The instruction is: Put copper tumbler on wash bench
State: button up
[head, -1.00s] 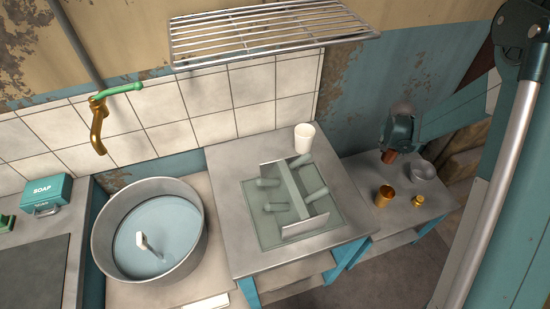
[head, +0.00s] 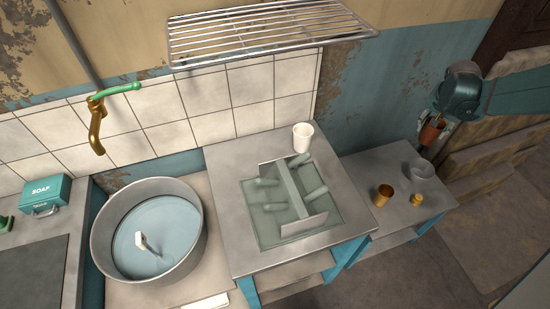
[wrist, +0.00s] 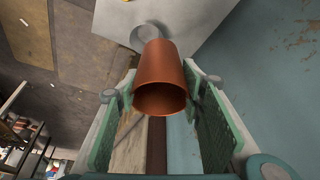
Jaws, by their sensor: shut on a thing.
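My gripper (head: 437,126) is shut on a copper tumbler (head: 431,133) and holds it in the air above and right of the far end of the low side table (head: 408,218). In the wrist view the tumbler (wrist: 163,75) sits between the two green finger pads (wrist: 160,118), its open mouth facing the camera. The benches stand to the left in the head view: one holds a round metal tub of water (head: 101,238), the other (head: 238,258) a green-grey rack with pegs (head: 325,220). Which one is called the wash bench cannot be told.
The side table holds a brass cup (head: 384,195), a small brass item (head: 416,200) and a grey metal bowl (head: 422,171). A white cup (head: 302,137) stands behind the rack. A wire shelf (head: 270,35) juts out above, and a tap (head: 97,128) hangs over the tub.

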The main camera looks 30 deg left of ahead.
aim_at(436, 138)
jog(key=r, duration=0.1)
jog(key=s+d+r, duration=0.1)
jog(key=r, duration=0.1)
jog(key=d+r, duration=0.1)
jog(key=shift+s+d+r, duration=0.15)
jog(key=shift+s+r, duration=0.15)
jog(key=s+a+r+n+y+p, duration=0.15)
jog(key=s+a+n, duration=0.25)
jog(key=s+a, duration=0.5)
jog(key=s+a+r+n+y+p, duration=0.15)
jog(key=s+a+n, duration=0.25)
jog(key=a, duration=0.9)
jog(key=s+a+r+n+y+p, duration=0.15)
jog(key=s+a+n, duration=0.25)
jog(key=s+a, duration=0.5)
jog(key=s+a+f+n+g+p, duration=0.1)
jog(key=s+a+f+n+p, duration=0.1)
jog(key=s+a, duration=1)
jog(key=s+a+f+n+g+p, duration=0.1)
jog(key=s+a+f+n+p, duration=0.2)
jog(key=s+a, duration=1)
jog(key=a+f+y+p, duration=0.1)
jog(key=a+f+p, duration=0.1)
jog(key=a, duration=0.2)
jog(key=shift+s+a+f+g, duration=0.15)
jog(key=shift+a+f+g, duration=0.05)
jog(key=shift+f+g, duration=0.1)
